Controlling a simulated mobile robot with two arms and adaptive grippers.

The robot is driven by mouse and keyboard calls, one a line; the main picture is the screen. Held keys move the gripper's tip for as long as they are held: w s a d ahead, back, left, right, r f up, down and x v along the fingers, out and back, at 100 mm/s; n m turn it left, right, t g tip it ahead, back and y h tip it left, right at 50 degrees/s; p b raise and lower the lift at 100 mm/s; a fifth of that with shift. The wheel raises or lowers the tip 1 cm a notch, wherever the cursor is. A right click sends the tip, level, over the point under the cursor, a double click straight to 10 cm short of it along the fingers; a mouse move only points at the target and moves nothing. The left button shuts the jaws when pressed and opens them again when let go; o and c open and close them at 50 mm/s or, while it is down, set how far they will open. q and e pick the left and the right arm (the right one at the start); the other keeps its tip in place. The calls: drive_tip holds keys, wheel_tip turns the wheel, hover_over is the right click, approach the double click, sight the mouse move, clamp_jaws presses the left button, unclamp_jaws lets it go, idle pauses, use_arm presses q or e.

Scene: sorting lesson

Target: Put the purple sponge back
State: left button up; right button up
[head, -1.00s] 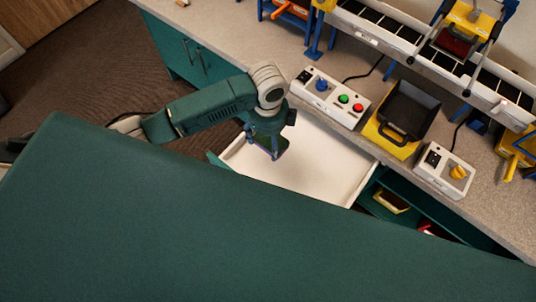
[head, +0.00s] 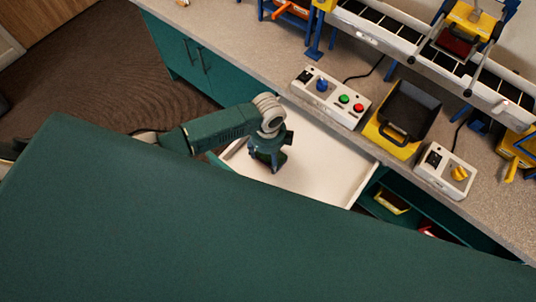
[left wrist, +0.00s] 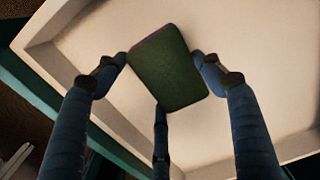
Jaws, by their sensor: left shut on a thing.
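My left gripper (head: 270,166) reaches down into the open white drawer (head: 322,172) in the head view. In the left wrist view its blue fingers (left wrist: 160,78) are closed on the sponge (left wrist: 170,68). The sponge has a dark green face toward the camera and a thin purple edge. It is held over the pale drawer floor (left wrist: 235,25); I cannot tell whether it touches the floor. In the head view the gripper mostly hides the sponge. My right gripper is not in view.
The drawer looks otherwise empty, with free floor to the right of the gripper. Above it, the counter (head: 235,62) carries a button box (head: 330,98), a yellow-and-black bin (head: 403,118) and a knob box (head: 445,170). An open shelf (head: 405,205) with small bins lies right of the drawer.

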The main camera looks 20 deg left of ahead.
sight(268, 157)
use_arm(q)
drive_tip(key=shift+f, duration=0.2)
drive_tip(key=o, duration=1.2)
drive_tip(key=shift+r, duration=0.1)
wheel_tip(268, 157, up, 12)
drive_tip(key=shift+r, duration=0.15)
